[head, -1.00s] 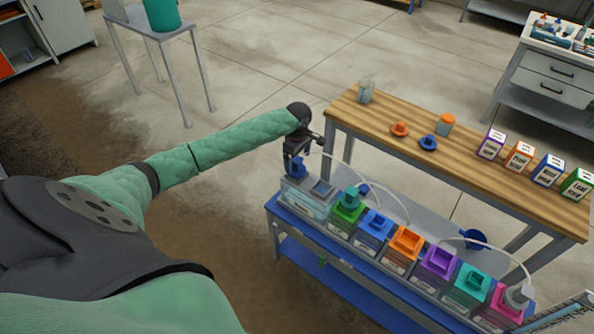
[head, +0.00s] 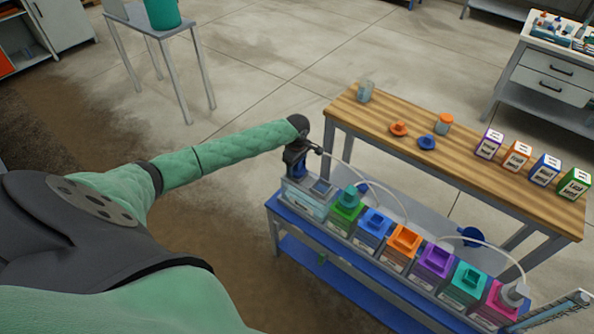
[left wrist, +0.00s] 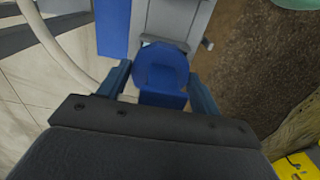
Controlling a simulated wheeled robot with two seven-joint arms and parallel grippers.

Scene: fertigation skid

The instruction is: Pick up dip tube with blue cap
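The dip tube's blue cap (head: 297,169) sits at the leftmost grey tank (head: 305,200) on the blue skid. Its tube is hidden from view. My left gripper (head: 297,159) is directly above and around the cap, pointing down. In the left wrist view the blue cap (left wrist: 162,72) lies between the two blue-grey fingers of my left gripper (left wrist: 161,90). The fingers stand apart on either side of it, with a small gap showing on the left, so the gripper looks open. My right gripper is not in view.
More tanks with coloured lids, such as the green one (head: 346,211) and orange one (head: 403,241), stand close on the right. A pale hose (head: 352,170) arches near my gripper. A wooden bench (head: 465,150) with jars and labelled boxes stands behind. Floor left of the skid is clear.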

